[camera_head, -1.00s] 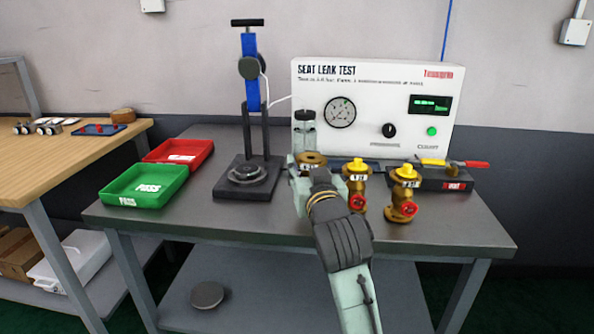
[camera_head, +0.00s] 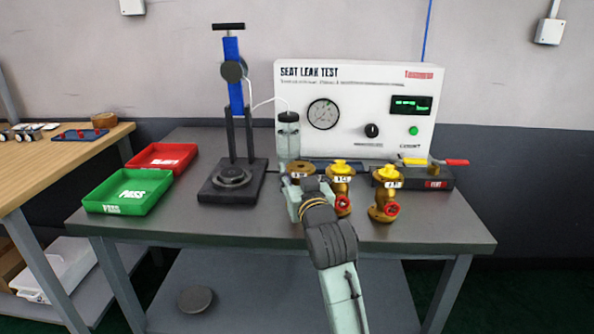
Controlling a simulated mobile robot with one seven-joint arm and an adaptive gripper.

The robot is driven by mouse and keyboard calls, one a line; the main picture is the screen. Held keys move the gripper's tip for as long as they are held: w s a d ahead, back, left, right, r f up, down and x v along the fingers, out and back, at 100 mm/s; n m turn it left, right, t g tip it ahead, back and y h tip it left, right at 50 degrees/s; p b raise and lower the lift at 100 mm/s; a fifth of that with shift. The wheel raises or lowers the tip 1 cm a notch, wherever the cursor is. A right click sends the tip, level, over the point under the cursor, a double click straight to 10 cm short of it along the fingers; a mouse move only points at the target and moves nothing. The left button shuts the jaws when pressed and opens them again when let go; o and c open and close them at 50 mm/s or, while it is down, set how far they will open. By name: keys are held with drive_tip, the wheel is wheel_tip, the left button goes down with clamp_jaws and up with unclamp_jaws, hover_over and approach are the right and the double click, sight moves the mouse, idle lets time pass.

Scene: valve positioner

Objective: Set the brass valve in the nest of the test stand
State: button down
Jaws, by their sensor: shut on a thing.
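A brass valve (camera_head: 299,170) with a white tag and no yellow cap shows just beyond my gripper (camera_head: 298,186). My gripper is shut on this valve; my wrist hides the valve's lower part, so I cannot tell whether it touches the table. Two more brass valves with yellow caps and red handwheels stand to the right, a nearer one (camera_head: 385,200) and one close beside my gripper (camera_head: 341,182).
A green PASS tray (camera_head: 130,192) and a red tray (camera_head: 162,158) lie left of the stand. The SEAT LEAK TEST panel (camera_head: 350,105) and a clear cylinder (camera_head: 288,140) stand behind. A dark block with tools (camera_head: 437,180) is at right. The front tabletop is clear.

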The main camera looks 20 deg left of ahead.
drive_tip(key=c, duration=1)
unclamp_jaws()
drive_tip(key=shift+f, duration=0.1)
drive_tip(key=shift+s+d+f+b, duration=0.1)
drive_tip(key=shift+s+d+b, duration=0.05)
drive_tip(key=shift+b, duration=0.3)
drive_tip(key=v, duration=0.5)
drive_tip(key=b+v, duration=0.1)
drive_tip(key=v, duration=0.4)
drive_tip(key=shift+s+a, duration=0.25)
drive_tip(key=shift+s, duration=0.2)
